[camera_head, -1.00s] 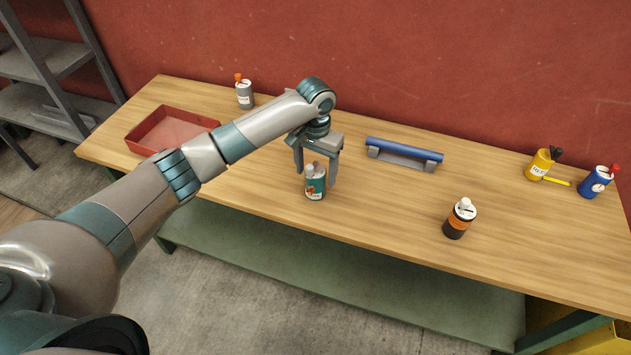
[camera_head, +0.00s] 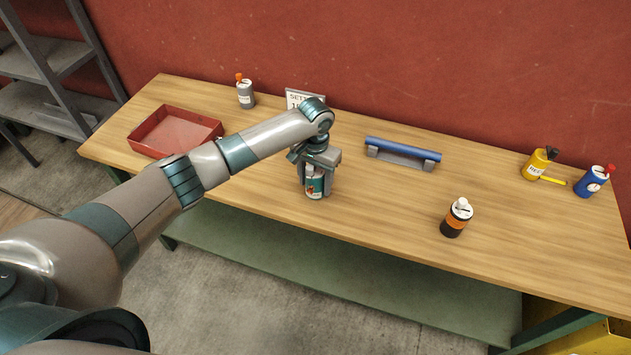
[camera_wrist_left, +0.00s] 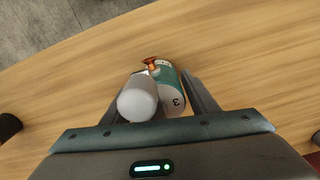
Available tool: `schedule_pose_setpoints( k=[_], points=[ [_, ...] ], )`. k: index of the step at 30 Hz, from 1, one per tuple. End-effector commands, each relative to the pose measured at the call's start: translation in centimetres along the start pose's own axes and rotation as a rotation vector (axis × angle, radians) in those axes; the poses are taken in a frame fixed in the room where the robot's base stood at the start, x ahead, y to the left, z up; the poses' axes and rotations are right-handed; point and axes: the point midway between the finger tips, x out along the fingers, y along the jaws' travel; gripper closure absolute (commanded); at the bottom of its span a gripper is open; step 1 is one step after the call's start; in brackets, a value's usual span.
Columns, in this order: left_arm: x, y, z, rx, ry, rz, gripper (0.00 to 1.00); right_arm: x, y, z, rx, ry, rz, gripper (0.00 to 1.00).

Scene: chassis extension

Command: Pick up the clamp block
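A teal and white can-shaped piece (camera_head: 314,187) stands on the workbench. It has a white round knob, an orange knob on its side and a "3" on top in the left wrist view (camera_wrist_left: 172,100). I cannot tell from its look whether it is the clamp block. My left gripper (camera_head: 315,190) is lowered over it from above. The fingers (camera_wrist_left: 160,95) stand on either side, open, with a gap visible at the right finger. My right gripper is not in view.
The wooden workbench (camera_head: 380,210) holds a red tray (camera_head: 140,143), a grey bottle (camera_head: 245,95), a sign (camera_head: 299,98), a blue bar on grey supports (camera_head: 402,149), a black-orange bottle (camera_head: 456,217), a yellow one (camera_head: 537,163) and a blue one (camera_head: 590,184).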

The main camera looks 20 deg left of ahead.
Motion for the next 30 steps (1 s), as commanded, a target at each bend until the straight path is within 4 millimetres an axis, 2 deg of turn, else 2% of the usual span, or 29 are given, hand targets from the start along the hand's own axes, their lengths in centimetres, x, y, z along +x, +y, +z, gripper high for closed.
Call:
schedule_pose_setpoints(
  k=[1, 3, 4, 17, 25, 30],
  points=[
    [0.0, 0.0, 0.0, 0.000, 0.000, 0.000, 0.60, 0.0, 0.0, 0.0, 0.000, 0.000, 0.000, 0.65],
    [0.0, 0.0, 0.0, 0.000, 0.000, 0.000, 0.76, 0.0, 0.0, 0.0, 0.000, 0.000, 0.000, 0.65],
    [0.0, 0.0, 0.0, 0.000, 0.000, 0.000, 0.81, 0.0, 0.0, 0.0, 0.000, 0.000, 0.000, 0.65],
    [-0.6, 0.0, -0.1, -0.001, 0.002, 0.000, 0.81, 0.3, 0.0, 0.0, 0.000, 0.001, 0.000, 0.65],
    [-3.9, 0.0, -0.2, 0.001, 0.005, 0.001, 0.81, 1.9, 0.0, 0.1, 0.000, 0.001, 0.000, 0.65],
    [-5.7, 3.1, 1.0, 0.005, 0.004, 0.004, 0.81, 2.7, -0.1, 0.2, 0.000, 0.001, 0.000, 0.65]
  ],
)
